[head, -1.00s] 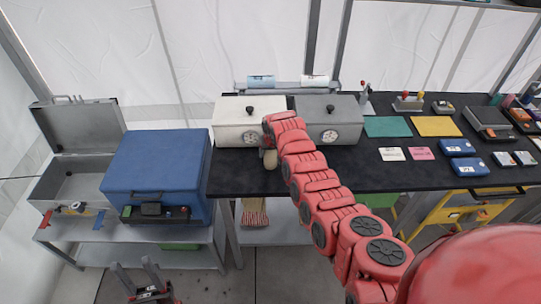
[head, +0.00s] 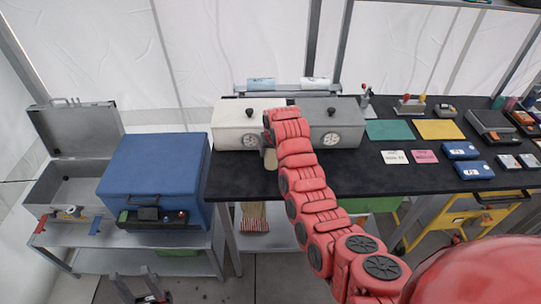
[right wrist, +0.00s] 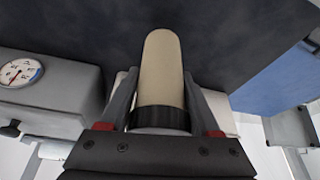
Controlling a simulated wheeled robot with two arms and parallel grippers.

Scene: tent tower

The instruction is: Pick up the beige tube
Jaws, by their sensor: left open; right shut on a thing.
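The beige tube (right wrist: 162,72) has a rounded end and a black band. In the right wrist view it lies between the two fingers of my right gripper (right wrist: 163,112), which is shut on it. In the head view the beige tube (head: 270,160) hangs just below my right gripper (head: 268,143), in front of the white and grey boxes. My red right arm hides part of the gripper there. I cannot tell the gap between tube and black table. My left gripper (head: 142,290) is open and empty, low at the bottom left.
The black table (head: 360,178) holds a white box (head: 235,135) and a grey box (head: 343,130) with a gauge. A blue case (head: 155,170) and an open grey toolbox (head: 85,185) stand to the left. Green and yellow mats lie to the right.

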